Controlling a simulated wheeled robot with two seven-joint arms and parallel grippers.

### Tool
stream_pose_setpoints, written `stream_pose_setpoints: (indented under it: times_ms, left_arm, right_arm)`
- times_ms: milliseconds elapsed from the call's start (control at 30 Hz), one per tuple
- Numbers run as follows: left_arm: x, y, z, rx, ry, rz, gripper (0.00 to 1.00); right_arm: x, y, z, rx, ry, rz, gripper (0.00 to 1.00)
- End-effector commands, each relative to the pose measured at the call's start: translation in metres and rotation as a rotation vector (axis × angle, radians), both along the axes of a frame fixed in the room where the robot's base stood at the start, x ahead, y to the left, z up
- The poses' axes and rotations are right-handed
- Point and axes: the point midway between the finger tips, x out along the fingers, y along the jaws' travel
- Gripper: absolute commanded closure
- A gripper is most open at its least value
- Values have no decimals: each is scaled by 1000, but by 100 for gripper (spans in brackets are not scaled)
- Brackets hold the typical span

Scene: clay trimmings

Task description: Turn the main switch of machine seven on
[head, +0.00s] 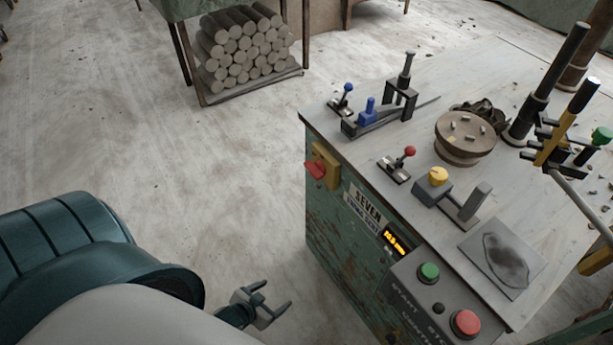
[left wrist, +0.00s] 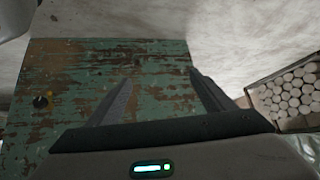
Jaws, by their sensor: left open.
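Machine seven is a worn green cabinet (head: 345,255) with a grey top and a "SEVEN" label (head: 366,203) on its side. Its main switch appears to be the red handle (head: 316,170) on a yellow plate (head: 328,160), near the side's upper left corner. My left gripper (head: 277,294) is open and empty, low and to the left of the cabinet, apart from the switch. In the left wrist view its fingers (left wrist: 160,76) spread before the worn green panel (left wrist: 85,70). A small dark and yellow spot (left wrist: 42,101) shows there; I cannot tell what it is.
A control box with a green button (head: 428,273) and a red button (head: 466,323) sits at the near edge. Stacked grey rolls (head: 243,52) lie behind. The floor left of the cabinet is clear.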

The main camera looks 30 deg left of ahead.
Motion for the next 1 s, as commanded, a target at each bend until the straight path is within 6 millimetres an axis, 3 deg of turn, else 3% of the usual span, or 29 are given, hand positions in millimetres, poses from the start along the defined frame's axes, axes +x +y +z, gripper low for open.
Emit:
stream_pose_setpoints:
  times_ms: [33, 167, 200, 333, 400, 500, 600, 700, 1000]
  left_arm:
    - [13, 34, 15, 10, -76, 9, 25]
    - [48, 96, 86, -8, -297, 4, 25]
    - [57, 109, 111, -19, -365, -12, 25]
    - [82, 130, 195, -78, -559, -99, 25]
    - [89, 130, 234, -118, -639, -158, 25]
    - [94, 123, 278, -172, -719, -234, 25]
    - [95, 115, 306, -211, -765, -289, 25]
    - [95, 111, 320, -231, -785, -317, 25]
    - [95, 110, 323, -235, -789, -320, 25]
  right_arm:
    - [3, -1, 2, -3, 8, -2, 69]
    - [5, -5, 26, -15, 48, -8, 69]
    - [4, -7, 35, -20, 61, -10, 69]
    - [-2, -12, 64, -32, 103, -13, 69]
    - [-8, -14, 78, -38, 122, -16, 69]
    - [-15, -18, 96, -45, 145, -18, 69]
    - [-21, -20, 108, -49, 162, -20, 69]
    - [-24, -21, 115, -51, 169, -21, 69]
    - [-24, -21, 117, -52, 170, -21, 69]
